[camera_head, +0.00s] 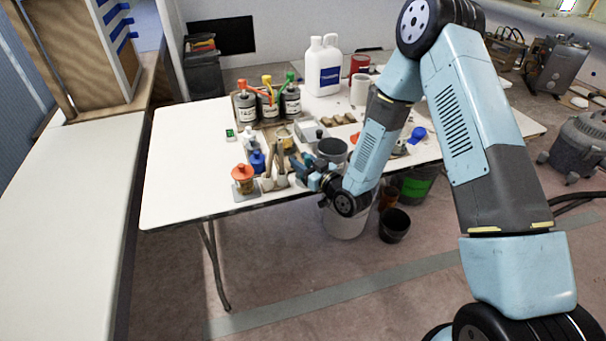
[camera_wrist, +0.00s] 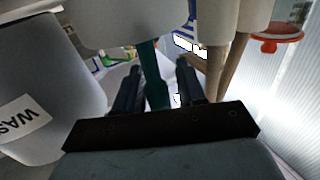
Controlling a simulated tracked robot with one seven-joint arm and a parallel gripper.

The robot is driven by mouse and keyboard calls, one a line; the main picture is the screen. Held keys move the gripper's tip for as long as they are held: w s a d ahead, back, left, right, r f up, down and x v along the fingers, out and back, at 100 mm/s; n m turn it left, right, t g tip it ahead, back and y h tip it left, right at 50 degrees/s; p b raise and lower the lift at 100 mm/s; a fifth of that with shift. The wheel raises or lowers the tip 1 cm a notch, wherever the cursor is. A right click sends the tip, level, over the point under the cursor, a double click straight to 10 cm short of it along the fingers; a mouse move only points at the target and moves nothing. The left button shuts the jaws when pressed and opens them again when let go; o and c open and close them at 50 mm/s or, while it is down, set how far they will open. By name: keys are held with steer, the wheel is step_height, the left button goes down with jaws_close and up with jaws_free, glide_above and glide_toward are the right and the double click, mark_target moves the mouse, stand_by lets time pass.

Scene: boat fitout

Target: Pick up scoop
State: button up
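My gripper (camera_wrist: 160,80) is low at the front edge of the white table. In the head view (camera_head: 302,170) it is among the small pots, and its tips are hard to make out. In the wrist view its two dark fingers stand apart. A dark green, handle-like upright piece (camera_wrist: 153,78) shows between them, with a gap visible on the right finger's side. It may be the scoop's handle, but I cannot tell. A pale grey rounded body covers its upper end, so no scoop bowl can be identified.
A grey pot with a label (camera_wrist: 35,110) is close on the left in the wrist view. Wooden handles (camera_wrist: 222,68) and an orange-topped jar (camera_wrist: 277,38) are on the right. In the head view, bottles with coloured tops (camera_head: 268,104) and a white jug (camera_head: 322,68) stand farther back.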

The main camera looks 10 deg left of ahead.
jaws_close()
stand_by(0.3)
